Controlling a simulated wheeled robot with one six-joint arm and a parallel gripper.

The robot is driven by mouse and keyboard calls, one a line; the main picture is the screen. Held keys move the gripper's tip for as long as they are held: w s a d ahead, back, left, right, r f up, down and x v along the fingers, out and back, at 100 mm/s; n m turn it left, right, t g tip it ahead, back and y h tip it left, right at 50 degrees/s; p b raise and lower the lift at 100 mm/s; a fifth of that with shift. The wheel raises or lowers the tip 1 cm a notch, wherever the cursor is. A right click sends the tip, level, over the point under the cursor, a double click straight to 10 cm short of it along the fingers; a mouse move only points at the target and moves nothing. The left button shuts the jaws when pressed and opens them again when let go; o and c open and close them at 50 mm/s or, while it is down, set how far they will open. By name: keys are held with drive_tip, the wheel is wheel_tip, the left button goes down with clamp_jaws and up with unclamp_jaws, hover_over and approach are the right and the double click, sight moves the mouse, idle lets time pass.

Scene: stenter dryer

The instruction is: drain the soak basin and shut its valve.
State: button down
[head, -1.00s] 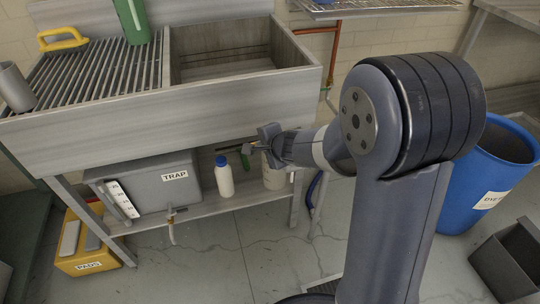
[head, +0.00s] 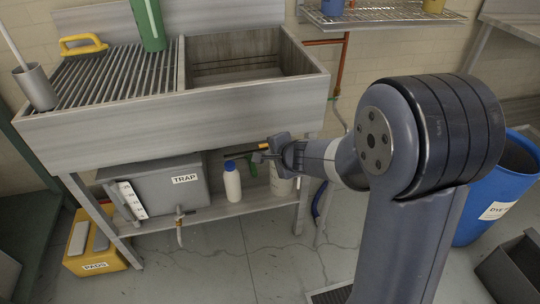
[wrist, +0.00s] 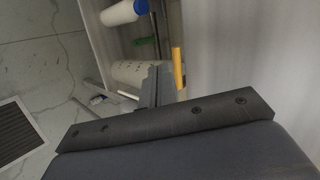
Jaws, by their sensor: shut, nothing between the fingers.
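The soak basin (head: 250,92) is the deep grey sink beside a slatted drainboard. I cannot see whether water stands in its floor. Under its front edge an orange-yellow bar (head: 262,146), likely the valve handle, shows just above my gripper (head: 262,156). It also shows in the wrist view (wrist: 178,68), just right of my fingertips (wrist: 154,84). My gripper is shut and empty, below the basin and near the bar. I cannot tell whether they touch. The valve body and its drain pipe are mostly hidden.
On the lower shelf stand the grey TRAP box (head: 160,193) with a small tap (head: 180,213), a white bottle (head: 232,184) with a blue cap, and a pale container (head: 281,184). A yellow PADS box (head: 95,258) and a blue bin (head: 490,205) are on the floor.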

drive_tip(key=a+p+v, duration=0.1)
drive_tip(key=p+v, duration=0.1)
drive_tip(key=v, duration=0.8)
drive_tip(key=shift+s+a+p, duration=0.3)
drive_tip(key=shift+s+p, duration=0.1)
